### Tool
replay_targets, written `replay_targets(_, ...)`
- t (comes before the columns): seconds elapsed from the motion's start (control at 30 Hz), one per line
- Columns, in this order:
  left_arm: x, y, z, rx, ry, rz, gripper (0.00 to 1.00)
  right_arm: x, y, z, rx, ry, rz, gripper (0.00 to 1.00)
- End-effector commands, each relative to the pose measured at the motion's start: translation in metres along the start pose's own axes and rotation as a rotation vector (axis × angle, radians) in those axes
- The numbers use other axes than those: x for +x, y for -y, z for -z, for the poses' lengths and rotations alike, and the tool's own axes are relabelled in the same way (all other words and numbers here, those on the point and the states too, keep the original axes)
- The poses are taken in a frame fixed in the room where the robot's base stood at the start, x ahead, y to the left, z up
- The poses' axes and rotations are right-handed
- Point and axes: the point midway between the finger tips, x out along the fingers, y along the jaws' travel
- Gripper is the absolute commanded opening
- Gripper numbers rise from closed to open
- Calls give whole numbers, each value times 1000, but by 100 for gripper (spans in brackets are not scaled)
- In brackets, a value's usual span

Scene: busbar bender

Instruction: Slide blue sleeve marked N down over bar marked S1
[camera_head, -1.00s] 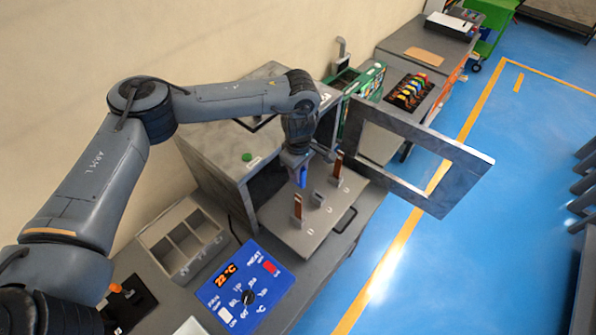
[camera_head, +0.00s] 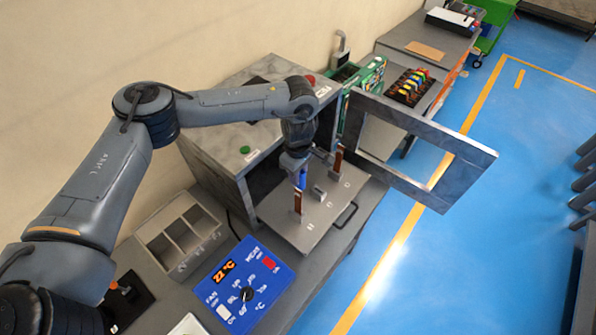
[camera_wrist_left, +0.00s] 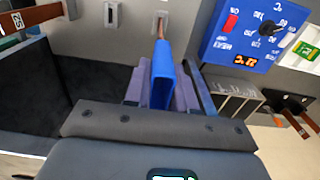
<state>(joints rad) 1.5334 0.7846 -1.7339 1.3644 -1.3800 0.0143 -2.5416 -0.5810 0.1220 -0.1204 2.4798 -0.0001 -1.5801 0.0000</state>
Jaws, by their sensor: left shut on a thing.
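My left gripper (camera_head: 299,170) is shut on the blue sleeve (camera_head: 302,180), which hangs roughly upright below it. In the left wrist view the sleeve (camera_wrist_left: 162,78) sits between the gripper's finger pads (camera_wrist_left: 160,92). A copper bar (camera_head: 298,202) stands on the plate directly below the sleeve. In the left wrist view this bar (camera_wrist_left: 161,28) lines up with the sleeve's end; I cannot tell whether it has entered. Neither the N nor the S1 mark is readable. Another copper bar (camera_head: 339,160), marked S2 in the left wrist view (camera_wrist_left: 28,18), stands farther back. My right gripper is not in view.
The grey plate (camera_head: 312,228) has a short grey post (camera_head: 319,192) between the bars and a handle (camera_head: 346,214). The oven-like box (camera_head: 225,150) stands behind, its framed door (camera_head: 462,180) open to the right. A blue control panel (camera_head: 245,285) and grey divided bin (camera_head: 180,238) are in front.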

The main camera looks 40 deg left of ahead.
Motion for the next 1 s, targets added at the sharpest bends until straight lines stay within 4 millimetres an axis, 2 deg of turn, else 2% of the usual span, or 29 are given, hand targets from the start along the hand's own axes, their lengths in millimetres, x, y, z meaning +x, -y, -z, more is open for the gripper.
replay_targets(1.0, 60, 0, 0, 0, 0, 0, 0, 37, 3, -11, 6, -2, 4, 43)
